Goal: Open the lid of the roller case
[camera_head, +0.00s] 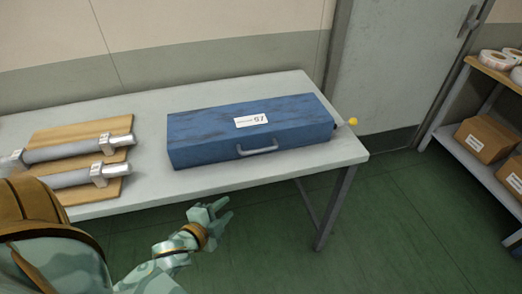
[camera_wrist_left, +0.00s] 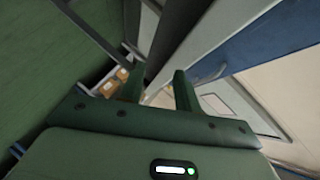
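The blue roller case (camera_head: 205,140) lies shut on the table, with a white label on its lid and a grey handle (camera_head: 258,148) on its front face. My left gripper (camera_head: 225,208) is in front of the table's front edge, below and left of the handle, apart from the case. Its two fingers stand apart with nothing between them. In the left wrist view the open fingers (camera_wrist_left: 158,88) point ahead, with the case (camera_wrist_left: 270,40) at upper right. My right gripper is not in view.
The light grey table (camera_head: 235,178) carries the case. Two metal rollers (camera_head: 70,152) rest on wooden boards at its left. A grey door (camera_head: 395,65) stands behind right. A shelf (camera_head: 462,150) with cardboard boxes (camera_head: 485,138) is at far right. Green floor in front is clear.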

